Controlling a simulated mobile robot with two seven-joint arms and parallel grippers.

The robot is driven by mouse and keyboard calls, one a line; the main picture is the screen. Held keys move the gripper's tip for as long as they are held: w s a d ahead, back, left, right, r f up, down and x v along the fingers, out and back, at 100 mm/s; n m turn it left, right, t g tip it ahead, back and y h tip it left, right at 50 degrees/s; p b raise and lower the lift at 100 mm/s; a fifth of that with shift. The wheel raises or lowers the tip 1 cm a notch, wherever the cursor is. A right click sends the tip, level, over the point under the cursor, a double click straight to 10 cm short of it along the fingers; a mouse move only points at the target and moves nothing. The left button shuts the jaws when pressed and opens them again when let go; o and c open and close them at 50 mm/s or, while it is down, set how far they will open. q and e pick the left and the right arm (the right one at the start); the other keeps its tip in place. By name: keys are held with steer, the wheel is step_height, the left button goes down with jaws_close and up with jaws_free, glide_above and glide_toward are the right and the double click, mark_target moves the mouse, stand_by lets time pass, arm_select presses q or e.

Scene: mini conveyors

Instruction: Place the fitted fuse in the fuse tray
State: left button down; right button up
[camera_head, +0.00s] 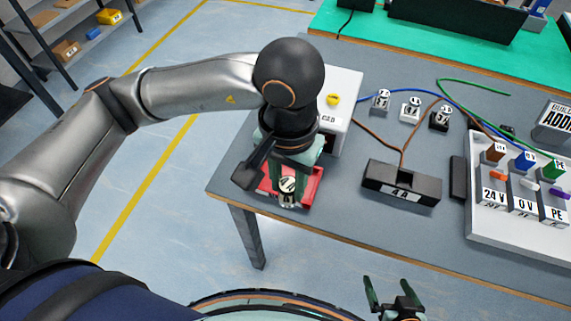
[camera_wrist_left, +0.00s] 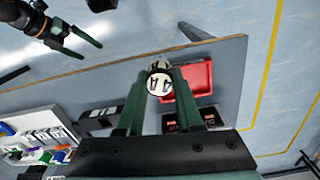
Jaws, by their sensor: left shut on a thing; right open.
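My left gripper (camera_head: 287,176) is shut on a light, round-ended fuse (camera_head: 287,193) at the left end of the table. The fuse also shows between the fingertips in the left wrist view (camera_wrist_left: 159,82), its marked white end facing that camera. The red fuse tray (camera_head: 313,187) lies under and beside the gripper, partly hidden by it. In the left wrist view the tray (camera_wrist_left: 204,78) looks empty where visible, just right of the fuse. I cannot tell whether the fuse touches it. My right gripper (camera_head: 388,292) is open and empty in front of the table.
A black holder marked 4 A (camera_head: 400,186) stands right of the tray. A white box with a yellow knob (camera_head: 345,110) stands behind it. A white terminal panel (camera_head: 485,225) is at the right, with wires behind.

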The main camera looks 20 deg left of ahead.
arm_select(q)
steer(key=w+a+f, duration=0.1)
steer(key=w+f, duration=0.1)
steer(key=w, duration=0.1)
steer(key=w+a+f+p, duration=0.1)
steer(key=w+f, duration=0.2)
steer(key=w+a+f, duration=0.1)
steer(key=w+f, duration=0.2)
steer(key=w, duration=0.1)
steer(key=shift+a, duration=0.2)
steer(key=shift+w+f, duration=0.1)
steer(key=shift+f, duration=0.05)
steer(key=f, duration=0.1)
steer(key=f+p, duration=0.1)
steer(key=f, duration=0.1)
steer(key=shift+w+a, duration=0.1)
steer(key=shift+w, duration=0.1)
steer(key=shift+f, duration=0.25)
steer(key=shift+f, duration=0.15)
steer(key=c, duration=0.6)
jaws_free()
